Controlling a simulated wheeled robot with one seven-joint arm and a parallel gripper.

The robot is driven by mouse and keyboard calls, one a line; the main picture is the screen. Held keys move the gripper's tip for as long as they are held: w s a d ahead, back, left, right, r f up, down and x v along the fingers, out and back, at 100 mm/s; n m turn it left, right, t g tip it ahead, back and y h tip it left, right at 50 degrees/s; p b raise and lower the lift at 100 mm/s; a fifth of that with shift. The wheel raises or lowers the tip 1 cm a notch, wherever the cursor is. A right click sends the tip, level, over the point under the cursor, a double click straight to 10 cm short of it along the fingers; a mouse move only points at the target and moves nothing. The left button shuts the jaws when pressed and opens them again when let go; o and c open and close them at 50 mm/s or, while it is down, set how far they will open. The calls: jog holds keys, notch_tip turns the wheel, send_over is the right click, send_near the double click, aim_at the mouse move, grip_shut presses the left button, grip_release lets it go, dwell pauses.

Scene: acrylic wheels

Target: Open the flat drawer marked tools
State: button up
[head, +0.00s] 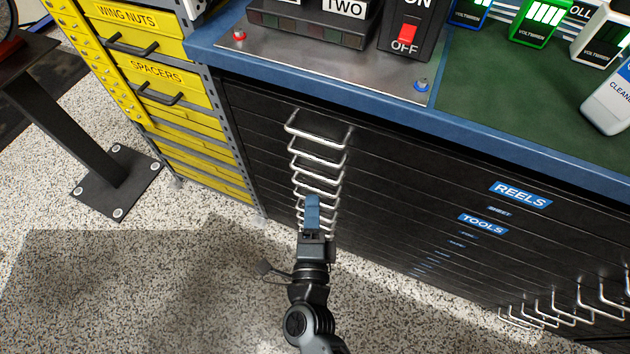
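The flat black drawers form a stack under the blue-edged bench. A blue label reading TOOLS (482,224) is on one of the drawer fronts, below the REELS label (520,194). A column of silver bar handles (318,133) runs down the left part of the fronts. My gripper (312,203) is in front of the lower handles in this column, with its blue fingers pointing at the cabinet. The fingers overlap in this view, so the gap between them is hidden. I cannot tell whether they touch a handle. All the visible flat drawers look closed.
A yellow drawer cabinet (165,75) stands at the left, beside a black post on a bolted plate (115,184). The bench holds a switch box (408,32), meters and a white bottle (608,103). More silver handles (560,308) are at the lower right. Speckled floor is clear in front.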

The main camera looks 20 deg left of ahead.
aim_at(314, 178)
jog(key=x, duration=0.7)
jog(key=shift+w+b, duration=0.25)
jog(key=shift+b, duration=0.15)
jog(key=shift+c, duration=0.3)
grip_shut()
